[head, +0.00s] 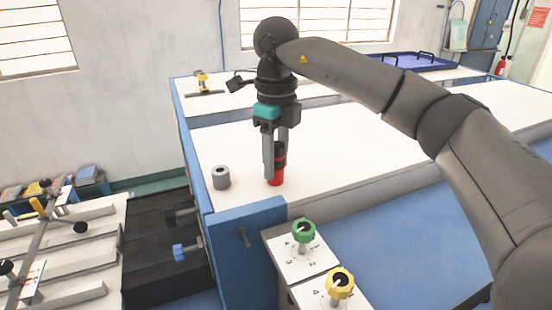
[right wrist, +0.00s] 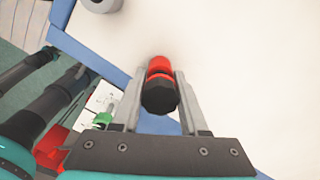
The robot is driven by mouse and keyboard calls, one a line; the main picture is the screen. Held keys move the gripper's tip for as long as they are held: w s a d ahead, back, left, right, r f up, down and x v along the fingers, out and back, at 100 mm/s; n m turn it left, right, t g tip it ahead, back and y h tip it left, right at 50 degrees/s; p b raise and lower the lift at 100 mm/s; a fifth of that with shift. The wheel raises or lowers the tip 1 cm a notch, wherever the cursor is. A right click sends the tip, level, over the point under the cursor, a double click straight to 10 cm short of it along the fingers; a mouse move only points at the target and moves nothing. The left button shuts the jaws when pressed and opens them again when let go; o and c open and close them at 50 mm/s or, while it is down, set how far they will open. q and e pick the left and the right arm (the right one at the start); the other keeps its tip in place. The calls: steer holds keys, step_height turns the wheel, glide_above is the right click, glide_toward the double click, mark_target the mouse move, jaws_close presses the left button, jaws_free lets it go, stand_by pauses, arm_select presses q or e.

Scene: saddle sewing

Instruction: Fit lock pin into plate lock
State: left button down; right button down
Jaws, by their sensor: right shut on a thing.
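My right gripper (head: 274,170) points straight down over the white table top. It is shut on a red pin with a black top (head: 276,180), likely the lock pin, which is upright. The pin's red end is at or just above the white surface; I cannot tell if it touches. In the right wrist view the black top of the pin (right wrist: 160,96) sits between the two fingers (right wrist: 165,88). I cannot pick out the plate lock for certain. My left gripper is not in view.
A grey hollow cylinder (head: 221,178) stands left of the pin. A green knob (head: 303,231) and a yellow knob (head: 340,284) stand on white plates in front. A blue tray (head: 415,62) lies at the back right.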

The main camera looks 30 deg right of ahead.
mark_target(276, 145)
steer(key=shift+f, duration=0.1)
steer(key=shift+c, duration=1.8)
jaws_free()
step_height(276, 145, up, 5)
steer(key=shift+b, duration=0.3)
step_height(276, 145, up, 10)
steer(key=p, duration=0.2)
steer(key=shift+r+p, duration=0.2)
steer(key=shift+p, duration=0.1)
